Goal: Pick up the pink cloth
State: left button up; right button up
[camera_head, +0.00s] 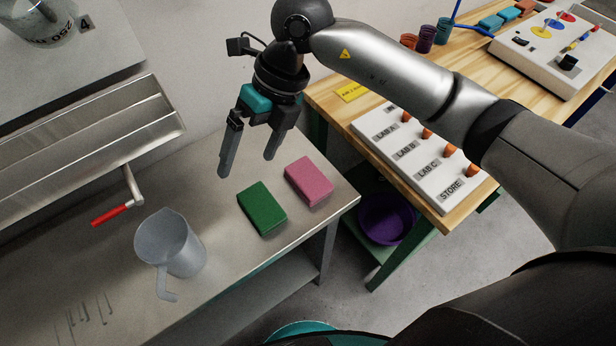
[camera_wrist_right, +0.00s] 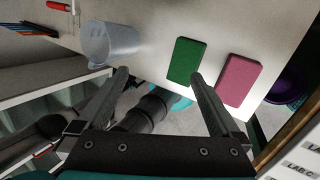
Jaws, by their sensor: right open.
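The pink cloth (camera_head: 309,181) is a folded block lying flat on the metal table, near its right edge. It also shows in the right wrist view (camera_wrist_right: 239,80). A green cloth (camera_head: 262,208) of like shape lies just to its left, with a narrow gap between them; the wrist view shows it too (camera_wrist_right: 185,61). My right gripper (camera_head: 248,165) is open and empty, with its fingers pointing down above the table behind the two cloths. Both fingers (camera_wrist_right: 166,92) show apart in the wrist view. My left gripper is not in view.
A grey jug (camera_head: 172,245) stands left of the green cloth. A crank with a red handle (camera_head: 110,215) juts out at the left. A wooden bench (camera_head: 335,95) with a labelled hook board (camera_head: 415,160) is at the right. A purple bowl (camera_head: 386,218) sits below it.

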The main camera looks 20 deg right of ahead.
jog(key=w+d+m+t+h, duration=0.1)
jog(key=w+d+h, duration=0.3)
jog(key=d, duration=0.6)
jog(key=h, duration=0.1)
send_over(308, 176)
jog(key=f, duration=0.5)
jog(key=f+b, duration=0.1)
jog(key=f, duration=0.3)
jog(key=shift+w+a+f, duration=0.15)
jog(key=shift+w+f, duration=0.05)
jog(key=shift+f, duration=0.2)
jog(key=shift+s+f, duration=0.15)
jog(key=shift+f, duration=2.5)
jog(key=c, duration=1.2)
jog(key=shift+r, duration=0.2)
notch_tip(308, 176, up, 20)
jog(key=shift+f+p, duration=0.1)
jog(key=shift+p, duration=0.85)
